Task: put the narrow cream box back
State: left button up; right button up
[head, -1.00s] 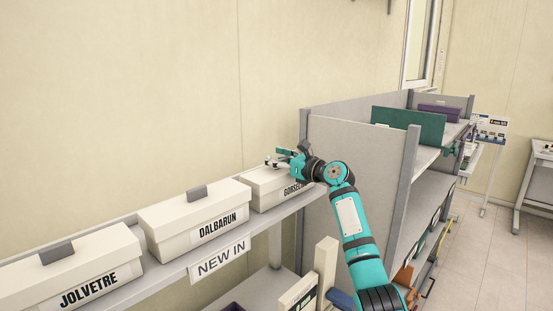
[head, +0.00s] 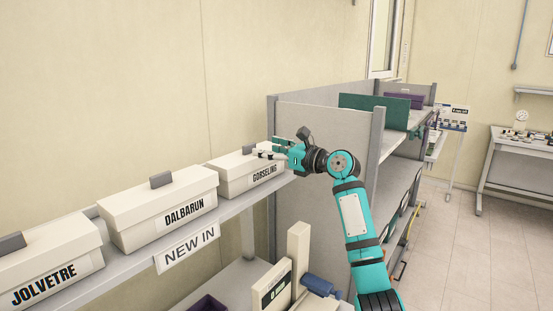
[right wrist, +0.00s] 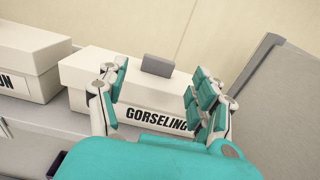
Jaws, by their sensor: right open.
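The cream GORSELING box (head: 232,183), smaller than its neighbours, sits level on the shelf at the right end of the row. It has a grey tab on its lid, and it also shows in the right wrist view (right wrist: 85,82). My right gripper (head: 270,150) is open and empty at the box's right front side. In the right wrist view its spread fingers (right wrist: 160,92) stand in front of the box, framing its tab and label. The label's right end is partly covered by a finger. Whether the fingers touch the box cannot be told. My left gripper is out of view.
The cream DALBARUN box (head: 160,208) and JOLVETRE box (head: 45,262) stand left on the same shelf (head: 125,272), which bears a NEW IN sign (head: 188,248). A grey panel (head: 318,165) closes off the right end. Cream pieces (head: 298,245) stand below.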

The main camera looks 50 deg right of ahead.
jog(key=shift+s+d, duration=0.1)
jog(key=shift+s, duration=1.15)
